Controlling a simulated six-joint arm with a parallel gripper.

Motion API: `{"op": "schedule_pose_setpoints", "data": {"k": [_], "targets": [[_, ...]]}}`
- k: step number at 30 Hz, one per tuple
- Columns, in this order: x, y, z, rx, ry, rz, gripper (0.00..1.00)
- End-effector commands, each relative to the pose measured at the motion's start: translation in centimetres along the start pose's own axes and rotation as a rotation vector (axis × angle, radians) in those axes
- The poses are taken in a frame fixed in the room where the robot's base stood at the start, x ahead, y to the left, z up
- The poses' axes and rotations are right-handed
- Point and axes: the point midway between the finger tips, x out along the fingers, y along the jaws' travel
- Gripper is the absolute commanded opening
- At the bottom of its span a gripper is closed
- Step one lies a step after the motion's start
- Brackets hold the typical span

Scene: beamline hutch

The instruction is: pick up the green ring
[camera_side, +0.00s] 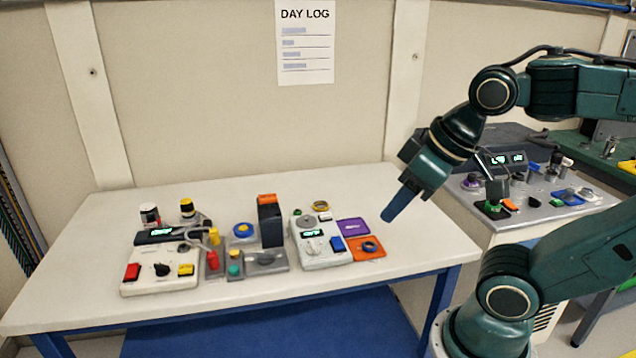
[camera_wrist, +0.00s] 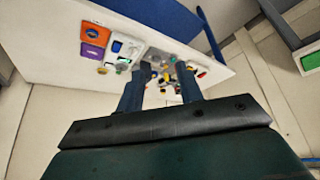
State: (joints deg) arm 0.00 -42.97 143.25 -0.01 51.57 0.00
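I cannot make out a clearly green ring in either view. A dark blue ring (camera_side: 370,246) lies on an orange square (camera_side: 379,254) at the right of the white table, and it also shows in the wrist view (camera_wrist: 93,32). A yellowish ring (camera_side: 320,206) lies farther back, behind the white device. Another blue ring-like part (camera_side: 243,230) sits on the grey unit. My gripper (camera_side: 390,217) is above the table's right side, tilted down and left, apart from everything. In the wrist view its two blue fingers (camera_wrist: 163,73) are spread with nothing between them.
A purple square (camera_side: 352,226) adjoins the orange one. A white device (camera_side: 322,258), a tall dark block (camera_side: 270,224) and a white control box (camera_side: 160,284) stand to the left. The white table's (camera_side: 420,243) right end is clear. A second bench (camera_side: 540,212) with instruments stands at right.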

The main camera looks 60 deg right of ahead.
Motion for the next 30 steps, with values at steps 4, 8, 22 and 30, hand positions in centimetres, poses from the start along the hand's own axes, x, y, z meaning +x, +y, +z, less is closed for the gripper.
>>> {"op": "schedule_pose_setpoints", "data": {"k": [4, 8, 22, 30], "targets": [[0.0, 0.0, 0.0, 0.000, 0.000, 0.000, 0.36], [0.0, 0.0, 0.0, 0.000, 0.000, 0.000, 0.37], [0.0, 0.1, -1.2, -0.012, -0.008, 0.000, 0.37], [0.4, 0.7, -5.8, -0.062, -0.034, -0.006, 0.37]]}}
